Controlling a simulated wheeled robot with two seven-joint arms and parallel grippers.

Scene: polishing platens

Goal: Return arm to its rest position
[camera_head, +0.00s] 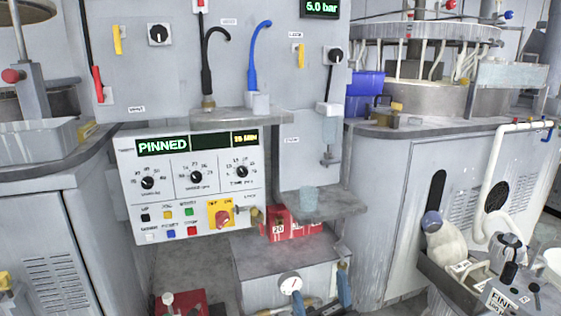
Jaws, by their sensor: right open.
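I cannot pick out the fingers of my right gripper with certainty among the clutter along the lower edge. I see nothing held by it. My left gripper does not show. No arm of mine reaches across the grey control panel (192,215) in the middle. Its display reads PINNED, with several black dials, coloured buttons and a red knob (222,216) on a yellow plate below.
A grey shelf (318,205) with a translucent cup juts out right of the panel, above red blocks (292,226). A grey box with a gauge (290,284) stands below. A crowded tray (447,285) with a blue-capped bottle (444,240) is at lower right. Machines flank both sides.

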